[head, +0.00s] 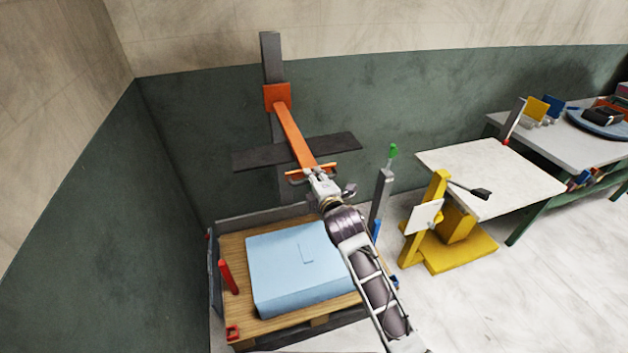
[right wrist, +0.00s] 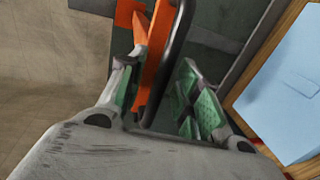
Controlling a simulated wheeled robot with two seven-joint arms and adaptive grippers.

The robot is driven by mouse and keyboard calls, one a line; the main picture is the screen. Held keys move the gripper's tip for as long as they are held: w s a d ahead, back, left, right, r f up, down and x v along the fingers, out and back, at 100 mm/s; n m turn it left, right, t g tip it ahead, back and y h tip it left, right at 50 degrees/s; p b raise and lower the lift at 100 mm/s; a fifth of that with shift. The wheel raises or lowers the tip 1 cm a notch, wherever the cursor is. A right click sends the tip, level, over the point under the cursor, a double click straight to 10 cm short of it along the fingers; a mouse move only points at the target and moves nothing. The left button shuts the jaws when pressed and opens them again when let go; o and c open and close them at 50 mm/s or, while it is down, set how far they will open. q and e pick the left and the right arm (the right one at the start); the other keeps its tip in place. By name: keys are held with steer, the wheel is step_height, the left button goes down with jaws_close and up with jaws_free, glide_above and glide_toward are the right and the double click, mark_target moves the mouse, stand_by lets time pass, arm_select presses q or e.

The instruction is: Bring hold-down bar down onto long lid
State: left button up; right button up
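The hold-down bar is an orange arm (head: 295,135) on a dark upright post (head: 270,60), with a black crosspiece (head: 250,158) across it. It slopes down toward me and ends in an orange crossbar handle. A light blue block (head: 290,265), seemingly the long lid, lies below it on a wooden pallet; the bar is raised clear of it. My right gripper (head: 313,178) is at the bar's handle end. In the right wrist view, its green-padded fingers (right wrist: 160,100) stand apart, with the orange arm (right wrist: 155,65) and a dark rod between them. My left gripper is out of view.
A red peg (head: 228,277) stands at the pallet's left edge. A grey post with a green top (head: 392,151) and a yellow stand (head: 450,250) are to the right. A white-topped table (head: 490,175) is farther right. Walls close off the left and back.

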steer(key=shift+c, duration=0.2)
jaws_close()
stand_by(0.3)
